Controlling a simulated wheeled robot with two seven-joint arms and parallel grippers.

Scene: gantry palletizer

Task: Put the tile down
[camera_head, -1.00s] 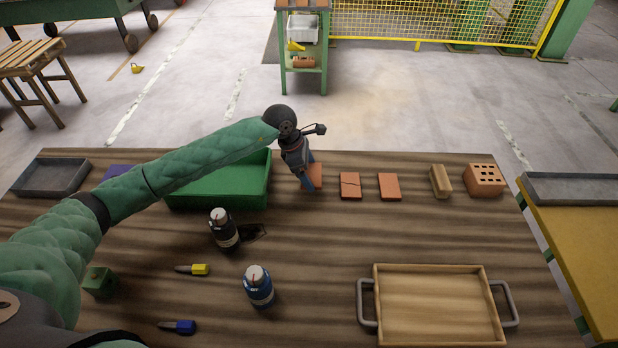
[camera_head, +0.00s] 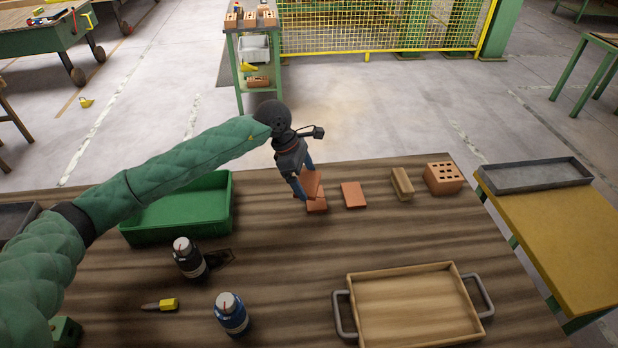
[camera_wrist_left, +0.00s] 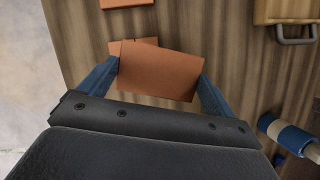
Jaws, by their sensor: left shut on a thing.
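My left gripper (camera_head: 306,186) is shut on an orange-brown tile (camera_head: 312,182), its blue fingers at the tile's two sides. In the left wrist view the held tile (camera_wrist_left: 160,74) spans the space between the fingers. In the head view the held tile looks tilted, in front of a second tile (camera_head: 317,207) lying on the table. In the left wrist view part of that second tile (camera_wrist_left: 146,42) shows past the held one; I cannot tell whether they touch. A third tile (camera_head: 354,195) lies flat to the right. My right gripper is out of view.
A wooden block (camera_head: 401,184) and a holed brick (camera_head: 443,178) stand farther right. A green bin (camera_head: 180,224) is left of the gripper. Two bottles (camera_head: 188,257) (camera_head: 231,314) and a wooden tray (camera_head: 410,337) are nearer. Bare wooden table (camera_head: 290,265) lies between.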

